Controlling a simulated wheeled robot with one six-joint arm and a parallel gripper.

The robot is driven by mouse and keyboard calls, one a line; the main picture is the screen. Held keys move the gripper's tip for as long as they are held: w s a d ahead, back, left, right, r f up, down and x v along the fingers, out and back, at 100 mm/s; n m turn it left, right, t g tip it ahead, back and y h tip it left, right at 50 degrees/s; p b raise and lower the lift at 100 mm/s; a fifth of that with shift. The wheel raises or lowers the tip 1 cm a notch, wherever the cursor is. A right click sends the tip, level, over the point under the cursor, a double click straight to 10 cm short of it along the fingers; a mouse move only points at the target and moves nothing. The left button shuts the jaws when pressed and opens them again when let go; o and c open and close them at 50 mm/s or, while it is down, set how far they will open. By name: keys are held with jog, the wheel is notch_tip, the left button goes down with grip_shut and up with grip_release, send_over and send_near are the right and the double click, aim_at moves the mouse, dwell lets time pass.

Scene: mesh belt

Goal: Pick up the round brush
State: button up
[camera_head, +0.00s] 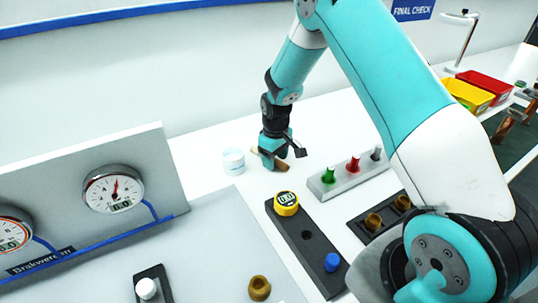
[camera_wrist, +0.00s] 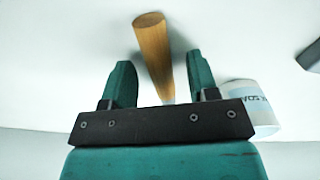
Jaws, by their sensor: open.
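The round brush shows its light wooden handle (camera_wrist: 152,50) in the wrist view, lying on the white table between my two teal fingers. Its far end is round, and its near end is hidden behind the dark bar of my gripper (camera_wrist: 160,75). The fingers stand open, with a gap on each side of the handle. In the head view my gripper (camera_head: 272,158) points down at the table, and a brown end of the brush (camera_head: 283,166) sticks out on its right side. The rest of the brush is mostly hidden by the fingers there.
A white cup with blue lettering (camera_head: 233,161) stands close to the left of my gripper; it also shows in the wrist view (camera_wrist: 250,105). A grey stand with coloured pegs (camera_head: 345,176) is to the right.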

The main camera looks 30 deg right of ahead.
jog(key=shift+f, duration=0.25)
jog(key=c, duration=1)
jog(key=shift+r, duration=0.15)
notch_tip(320, 180, up, 20)
jog(key=b, duration=0.3)
